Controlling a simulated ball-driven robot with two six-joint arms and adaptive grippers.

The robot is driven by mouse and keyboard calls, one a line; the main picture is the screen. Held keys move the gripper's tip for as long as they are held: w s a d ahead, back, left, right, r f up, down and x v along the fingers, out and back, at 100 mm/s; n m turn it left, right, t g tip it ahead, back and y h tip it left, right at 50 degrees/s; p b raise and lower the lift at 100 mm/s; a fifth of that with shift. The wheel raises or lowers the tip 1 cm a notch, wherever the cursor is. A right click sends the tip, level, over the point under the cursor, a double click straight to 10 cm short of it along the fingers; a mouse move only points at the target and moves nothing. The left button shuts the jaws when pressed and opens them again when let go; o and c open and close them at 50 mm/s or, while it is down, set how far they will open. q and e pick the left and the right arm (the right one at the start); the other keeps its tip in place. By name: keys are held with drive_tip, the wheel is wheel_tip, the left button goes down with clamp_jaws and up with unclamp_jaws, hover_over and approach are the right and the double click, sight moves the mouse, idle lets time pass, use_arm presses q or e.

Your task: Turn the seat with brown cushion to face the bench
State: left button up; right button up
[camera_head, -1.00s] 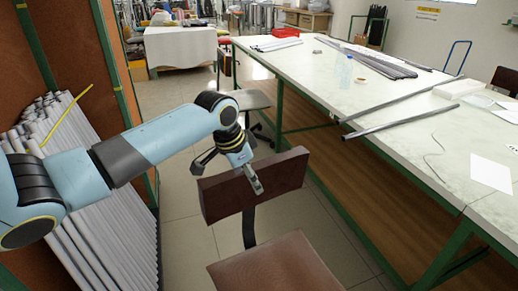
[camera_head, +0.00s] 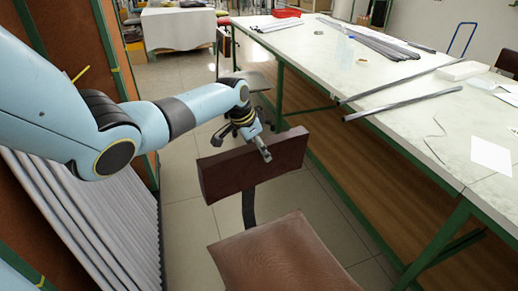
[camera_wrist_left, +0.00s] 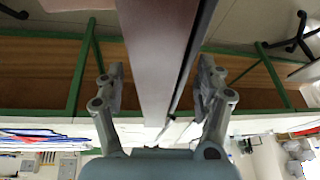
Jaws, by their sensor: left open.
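The seat has a brown cushion (camera_head: 285,255) at the bottom middle of the head view. Its dark brown backrest (camera_head: 228,172) stands on the far side of the cushion, on a black upright. The cushion points toward the camera, with the bench along its right. My left gripper (camera_head: 262,148) is at the top edge of the backrest. In the left wrist view the open fingers (camera_wrist_left: 162,75) stand either side of the backrest (camera_wrist_left: 155,45), with gaps visible. The bench (camera_head: 400,125) has a pale top and green legs. My right gripper is not in view.
Grey tubes (camera_head: 85,215) lean in a brown-panelled rack at left. Another stool (camera_head: 250,82) stands beyond the backrest, near the bench. Tiled floor is clear between rack and seat.

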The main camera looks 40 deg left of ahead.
use_arm(q)
drive_tip(key=shift+f, duration=0.2)
drive_tip(key=shift+c, duration=0.2)
clamp_jaws()
